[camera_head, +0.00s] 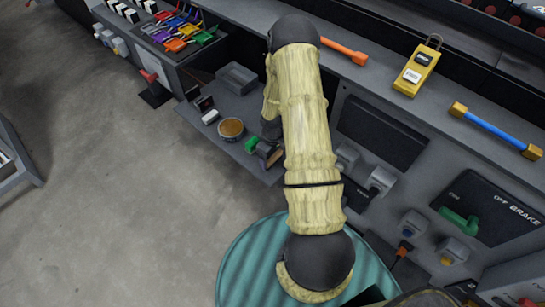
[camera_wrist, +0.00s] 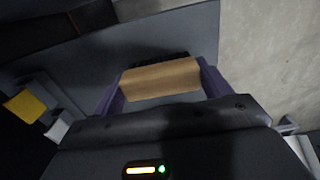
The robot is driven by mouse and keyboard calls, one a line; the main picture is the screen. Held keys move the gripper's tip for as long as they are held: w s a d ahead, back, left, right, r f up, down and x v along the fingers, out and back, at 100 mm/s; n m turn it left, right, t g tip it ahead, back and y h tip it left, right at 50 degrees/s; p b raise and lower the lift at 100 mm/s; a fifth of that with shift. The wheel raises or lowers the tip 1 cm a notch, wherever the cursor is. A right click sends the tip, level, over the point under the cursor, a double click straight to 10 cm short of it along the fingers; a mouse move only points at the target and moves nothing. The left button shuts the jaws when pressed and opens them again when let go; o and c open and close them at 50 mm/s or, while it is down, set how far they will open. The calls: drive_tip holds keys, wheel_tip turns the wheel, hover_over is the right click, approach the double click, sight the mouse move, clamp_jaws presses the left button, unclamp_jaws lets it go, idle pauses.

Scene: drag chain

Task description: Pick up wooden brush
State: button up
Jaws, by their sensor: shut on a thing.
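The wooden brush (camera_wrist: 160,80) shows in the wrist view as a light brown block with dark bristles along its far edge. My gripper (camera_wrist: 161,72) has its two purple fingers pressed against the ends of the brush, one on each side. In the head view, my gripper is mostly hidden behind my arm, above the low grey shelf. A small brown part of the brush (camera_head: 274,157) shows there, beside my arm. I cannot tell whether the brush touches the shelf.
On the grey shelf (camera_head: 225,153) are a round brown-filled bowl (camera_head: 231,128), a grey tray (camera_head: 236,78) and a green-topped item (camera_head: 252,145). Open floor is at left.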

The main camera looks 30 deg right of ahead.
wheel_tip(320, 180, up, 10)
drive_tip(key=shift+f+b, duration=0.2)
drive_tip(key=shift+b, duration=0.55)
drive_tip(key=o, duration=0.4)
drive_tip(key=shift+c, duration=1.4)
drive_tip(key=w+a+f+m, duration=0.2)
drive_tip(key=a+m, duration=0.2)
drive_tip(key=a, duration=0.9)
drive_tip(key=shift+w+a, duration=0.2)
drive_tip(key=shift+a, duration=0.1)
